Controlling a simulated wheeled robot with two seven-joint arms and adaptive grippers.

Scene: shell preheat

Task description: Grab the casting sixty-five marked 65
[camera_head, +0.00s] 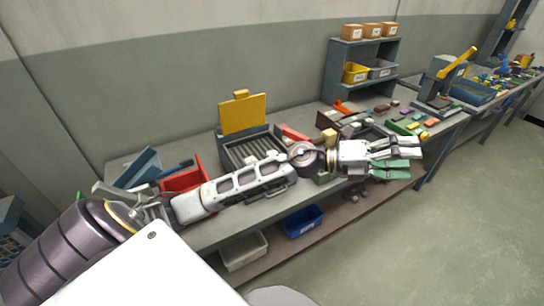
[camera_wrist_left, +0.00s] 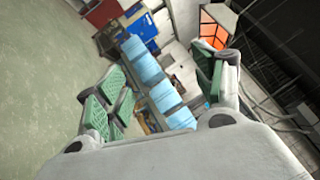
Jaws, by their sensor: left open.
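I cannot make out a casting marked 65 in either view; no such number is legible. My left gripper (camera_head: 398,158) reaches over the front edge of the workbench, open, with green finger pads. In the left wrist view the open left gripper (camera_wrist_left: 165,90) has its pads wide apart. Several light blue blocks (camera_wrist_left: 158,84) show in a row beyond and between the fingers, and I see no contact with them. My left arm hides part of the bench. My right gripper is not in view.
The long workbench (camera_head: 300,117) holds a grooved tray box with a raised yellow panel (camera_head: 241,112), a red bin (camera_head: 184,178) and small coloured parts (camera_head: 411,125). A shelf (camera_head: 338,66) with boxes stands behind. A blue bin (camera_head: 301,222) sits below. The floor in front is clear.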

